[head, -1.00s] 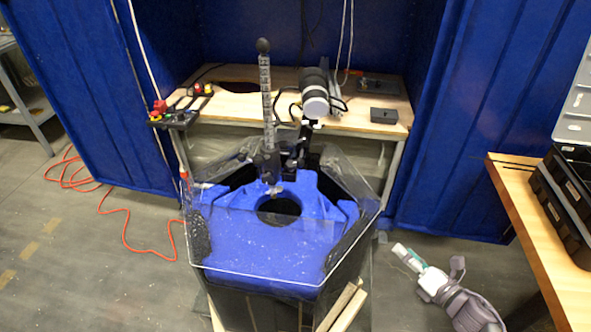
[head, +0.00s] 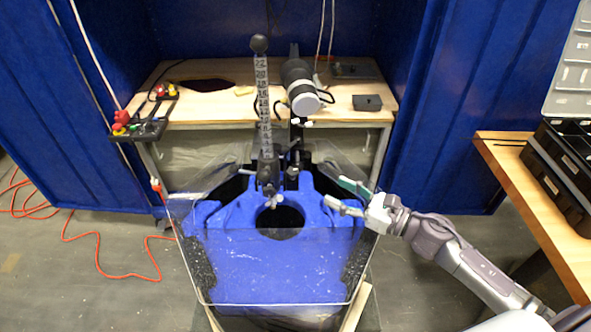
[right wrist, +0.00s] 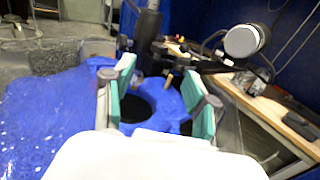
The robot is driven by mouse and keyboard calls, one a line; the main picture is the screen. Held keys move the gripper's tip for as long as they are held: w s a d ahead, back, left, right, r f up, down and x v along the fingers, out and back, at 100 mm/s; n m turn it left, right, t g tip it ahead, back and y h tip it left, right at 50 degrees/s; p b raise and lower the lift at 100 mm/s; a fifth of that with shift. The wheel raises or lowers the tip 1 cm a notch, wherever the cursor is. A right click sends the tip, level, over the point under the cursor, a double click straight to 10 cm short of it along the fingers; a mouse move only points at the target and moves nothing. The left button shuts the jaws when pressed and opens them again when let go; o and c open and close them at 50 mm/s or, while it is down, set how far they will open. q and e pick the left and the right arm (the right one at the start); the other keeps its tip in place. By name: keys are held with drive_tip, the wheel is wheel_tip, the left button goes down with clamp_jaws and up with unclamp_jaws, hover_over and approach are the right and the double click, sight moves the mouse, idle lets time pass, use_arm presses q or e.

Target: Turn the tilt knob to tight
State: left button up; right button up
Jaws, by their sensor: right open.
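A thruster stands upright over the tank (head: 280,290), its shaft (head: 263,105) marked with a scale and topped by a black ball. Its dark clamp bracket (head: 268,174) sits at the tank's far edge, with a small silvery lever or knob (head: 276,201) below it. I cannot tell for sure which part is the tilt knob. My right gripper (head: 347,195) is open and empty over the tank's right side, apart from the bracket. In the right wrist view its green-padded fingers (right wrist: 163,88) are spread wide, with the bracket area beyond them. My left gripper is out of view.
A wooden table (head: 510,165) with black bins (head: 570,160) stands right. Clear tank walls surround the blue insert.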

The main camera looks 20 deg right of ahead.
sight(298, 174)
drive_tip(key=p+x, duration=0.2)
drive_tip(key=x, duration=0.9)
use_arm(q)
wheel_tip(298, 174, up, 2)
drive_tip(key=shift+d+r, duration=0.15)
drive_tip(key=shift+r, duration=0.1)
use_arm(e)
drive_tip(key=shift+c, duration=0.8)
clamp_jaws()
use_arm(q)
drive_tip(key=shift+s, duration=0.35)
